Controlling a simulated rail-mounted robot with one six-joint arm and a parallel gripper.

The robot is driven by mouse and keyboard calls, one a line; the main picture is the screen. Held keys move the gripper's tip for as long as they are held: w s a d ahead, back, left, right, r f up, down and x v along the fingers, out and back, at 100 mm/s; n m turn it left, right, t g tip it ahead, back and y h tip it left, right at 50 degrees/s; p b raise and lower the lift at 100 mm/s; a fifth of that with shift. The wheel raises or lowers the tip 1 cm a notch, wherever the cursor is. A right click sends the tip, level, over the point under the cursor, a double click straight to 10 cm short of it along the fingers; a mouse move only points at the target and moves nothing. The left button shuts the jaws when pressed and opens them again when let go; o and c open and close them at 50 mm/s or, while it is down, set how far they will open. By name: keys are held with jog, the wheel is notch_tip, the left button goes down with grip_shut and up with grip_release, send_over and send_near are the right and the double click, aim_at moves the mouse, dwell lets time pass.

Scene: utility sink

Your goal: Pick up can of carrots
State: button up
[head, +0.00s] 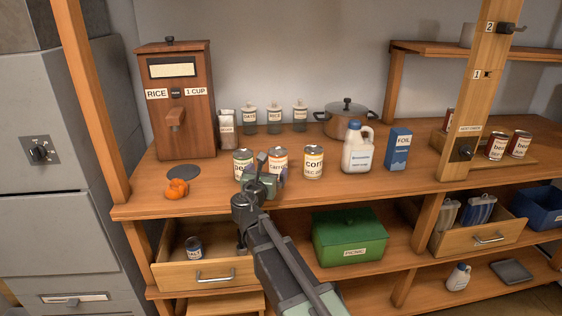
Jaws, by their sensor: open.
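The can of carrots (277,155) stands upright on the wooden counter, the middle one of three cans in a row. Its orange label reads "carro", and its lower part is hidden behind my gripper. My gripper (266,170) is open in front of the cans, in line with the gap between the peas can and the carrots can. I cannot tell whether it touches either can. The peas can (243,158) stands on the left, partly covered by my gripper. The corn can (313,162) stands on the right, apart from the carrots can.
Behind the cans are three small jars (275,118) and a pot (347,120). A white jug (358,150) and a foil box (397,149) stand to the right. The rice dispenser (185,70) is at the left. Below are an open drawer (205,268) and a green box (349,237).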

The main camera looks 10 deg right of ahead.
aim_at(274, 161)
jog(key=x, duration=0.5)
jog(key=shift+w, duration=0.15)
jog(key=x, duration=0.5)
jog(key=shift+w+d, duration=0.2)
jog(key=c, duration=1.3)
jog(key=shift+r, duration=0.1)
notch_tip(274, 161, up, 20)
jog(key=p, duration=2)
